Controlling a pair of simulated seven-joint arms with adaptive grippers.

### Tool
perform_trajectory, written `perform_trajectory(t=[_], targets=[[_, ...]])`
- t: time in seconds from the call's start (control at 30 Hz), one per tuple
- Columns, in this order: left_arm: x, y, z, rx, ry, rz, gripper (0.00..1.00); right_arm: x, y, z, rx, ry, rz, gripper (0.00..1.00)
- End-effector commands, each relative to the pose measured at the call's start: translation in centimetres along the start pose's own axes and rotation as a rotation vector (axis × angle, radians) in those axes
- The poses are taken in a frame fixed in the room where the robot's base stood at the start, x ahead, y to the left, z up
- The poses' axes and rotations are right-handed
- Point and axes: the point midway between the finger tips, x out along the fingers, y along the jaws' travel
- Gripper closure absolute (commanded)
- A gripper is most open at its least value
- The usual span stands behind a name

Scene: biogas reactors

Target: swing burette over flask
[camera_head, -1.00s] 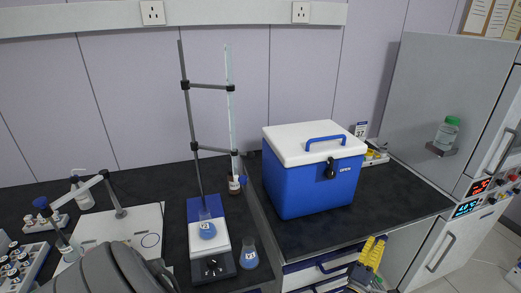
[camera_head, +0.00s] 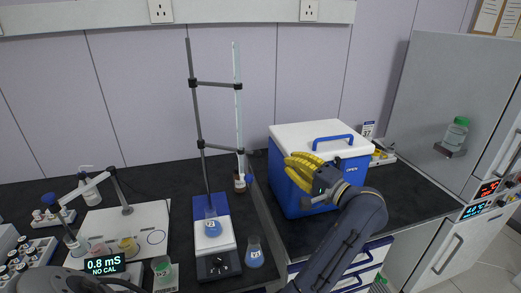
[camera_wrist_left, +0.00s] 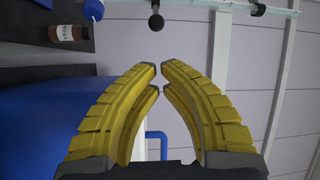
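The burette (camera_head: 238,115) is a tall clear tube held upright by two clamp arms on the dark stand rod (camera_head: 194,110). Its lower end is near the brown bottle (camera_head: 239,183), right of the stirrer. A flask (camera_head: 212,227) of blue liquid sits on the stirrer's white plate (camera_head: 226,242), left of the burette. My left gripper (camera_head: 288,168), with yellow fingers, is in front of the cooler, apart from the burette. Its fingertips (camera_wrist_left: 160,68) nearly meet, with nothing between them. My right gripper is not identifiable.
The blue cooler (camera_head: 293,203) with a white lid stands right behind my left gripper. A pH meter (camera_head: 104,265), electrode arm and several vials crowd the left bench. The dark bench right of the cooler is mostly clear.

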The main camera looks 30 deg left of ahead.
Motion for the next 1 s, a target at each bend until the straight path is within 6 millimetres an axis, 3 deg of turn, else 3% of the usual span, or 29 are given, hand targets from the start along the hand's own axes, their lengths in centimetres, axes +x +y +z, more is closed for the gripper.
perform_trajectory(t=[0.17, 0.7, 1.0], targets=[[1.2, 0.0, 0.1, -0.036, -0.002, 0.019, 1.0, 0.0, 0.0, 0.0, 0.0, 0.0, 0.0, 0.55], [8.5, 0.1, 0.1, -0.031, -0.002, 0.017, 1.0, 0.0, 0.0, 0.0, 0.0, 0.0, 0.0, 0.55], [9.9, 0.2, 0.0, -0.03, -0.001, 0.017, 1.0, 0.0, -0.1, 0.0, 0.0, 0.0, 0.0, 0.55]])
